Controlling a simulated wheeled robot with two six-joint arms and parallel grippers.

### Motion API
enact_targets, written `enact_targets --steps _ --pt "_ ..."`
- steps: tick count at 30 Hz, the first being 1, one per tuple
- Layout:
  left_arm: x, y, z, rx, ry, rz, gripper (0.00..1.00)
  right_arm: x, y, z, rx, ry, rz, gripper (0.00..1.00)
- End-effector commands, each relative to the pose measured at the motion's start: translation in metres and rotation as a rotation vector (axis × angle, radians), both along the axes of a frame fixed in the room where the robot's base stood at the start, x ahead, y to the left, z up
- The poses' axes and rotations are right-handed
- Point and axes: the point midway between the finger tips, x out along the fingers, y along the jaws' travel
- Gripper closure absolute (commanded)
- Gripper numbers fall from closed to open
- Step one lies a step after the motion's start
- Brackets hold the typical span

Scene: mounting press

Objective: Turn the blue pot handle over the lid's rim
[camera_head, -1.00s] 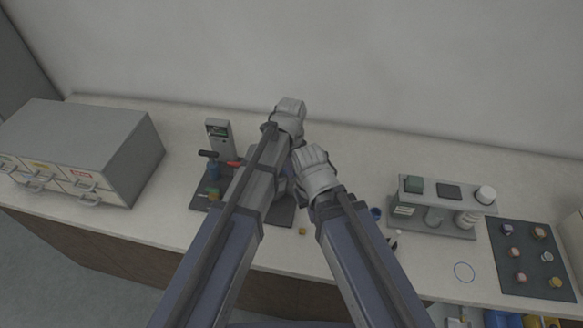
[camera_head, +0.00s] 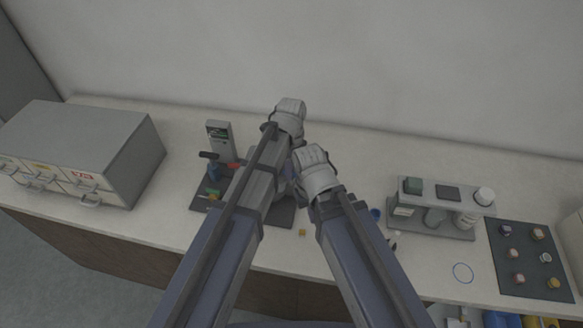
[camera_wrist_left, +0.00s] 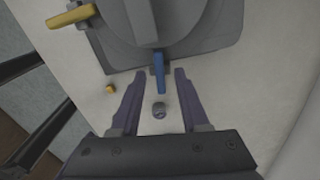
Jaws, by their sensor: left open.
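In the left wrist view, the blue handle (camera_wrist_left: 159,72) sticks out from the near edge of a round grey pot or lid (camera_wrist_left: 198,22). My left gripper (camera_wrist_left: 159,76) is open, with its two purple fingers on either side of the blue handle's end and gaps on both sides. I cannot tell the height between them. In the head view my arms cover the pot and most of the dark base plate (camera_head: 283,215). The right gripper's fingers do not show; only its arm and wrist do.
A yellow handle (camera_wrist_left: 72,17) is at the wrist view's upper left. A small yellow cube (camera_head: 302,233) and a small round grey piece (camera_wrist_left: 159,110) are nearby. A drawer cabinet (camera_head: 85,150) stands left, a grey rack (camera_head: 435,222) and dark mat (camera_head: 512,285) right.

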Motion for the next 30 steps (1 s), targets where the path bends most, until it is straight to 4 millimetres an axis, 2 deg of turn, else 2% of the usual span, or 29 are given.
enact_targets --steps 15,19,30 --pt "0.0 0.0 0.067 0.0 0.0 0.0 0.55 0.0 0.0 0.067 0.001 0.0 -0.002 1.0" --pt "0.0 0.0 0.072 0.0 0.0 0.0 0.55 0.0 0.0 0.072 0.001 0.0 -0.004 1.0" --pt "0.0 0.0 0.071 0.0 0.0 0.0 0.55 0.0 0.0 0.071 0.001 0.0 -0.004 1.0"
